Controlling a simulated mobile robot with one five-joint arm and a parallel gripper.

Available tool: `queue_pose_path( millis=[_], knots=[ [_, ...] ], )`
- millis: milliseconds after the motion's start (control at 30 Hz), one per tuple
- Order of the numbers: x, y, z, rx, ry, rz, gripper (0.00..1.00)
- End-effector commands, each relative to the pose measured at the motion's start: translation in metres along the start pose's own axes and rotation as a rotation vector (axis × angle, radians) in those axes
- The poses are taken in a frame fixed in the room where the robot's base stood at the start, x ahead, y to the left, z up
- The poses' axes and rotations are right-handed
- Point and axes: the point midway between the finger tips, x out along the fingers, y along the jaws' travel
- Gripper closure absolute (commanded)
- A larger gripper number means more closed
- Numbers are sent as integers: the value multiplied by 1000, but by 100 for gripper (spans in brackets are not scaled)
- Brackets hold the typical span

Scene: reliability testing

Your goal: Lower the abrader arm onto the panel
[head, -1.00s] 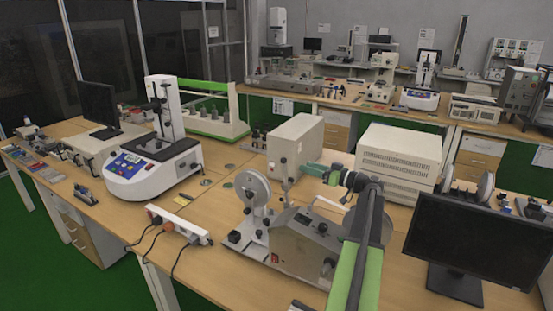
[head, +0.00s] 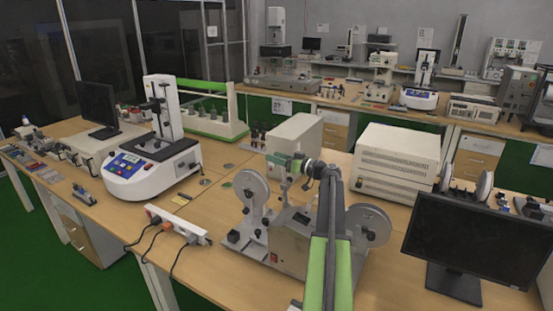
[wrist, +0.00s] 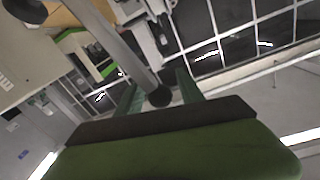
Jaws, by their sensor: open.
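The abrader (head: 288,243) is the grey machine with a pale wheel on each side, on the near bench. Its arm (head: 284,187) stands raised, a slim upright bar; it also shows in the wrist view (wrist: 112,42) as a grey bar ending in a dark round knob (wrist: 160,97). My gripper (head: 276,160) is at the top of this bar. In the wrist view its green fingers (wrist: 156,84) are spread, with the knob between them; I cannot tell whether they touch it. The panel cannot be made out; my arm covers part of the machine.
A beige box (head: 295,140) and a vented white case (head: 397,160) stand behind the abrader. A black monitor (head: 478,242) is at right. A power strip (head: 178,224) lies left. A white-blue tester (head: 152,170) stands farther left.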

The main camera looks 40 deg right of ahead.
Motion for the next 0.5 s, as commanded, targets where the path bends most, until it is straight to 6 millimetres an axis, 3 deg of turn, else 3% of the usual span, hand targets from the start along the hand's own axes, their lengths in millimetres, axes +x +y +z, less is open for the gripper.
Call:
queue_pose_path(
  millis=[67, 333, 500],
  knots=[
    [0, 0, 0, 0, 0, 0, 63],
    [1, -1, 0, 0, 0, -1, 98],
    [1, -1, 0, 0, 0, -2, 100]
  ],
)
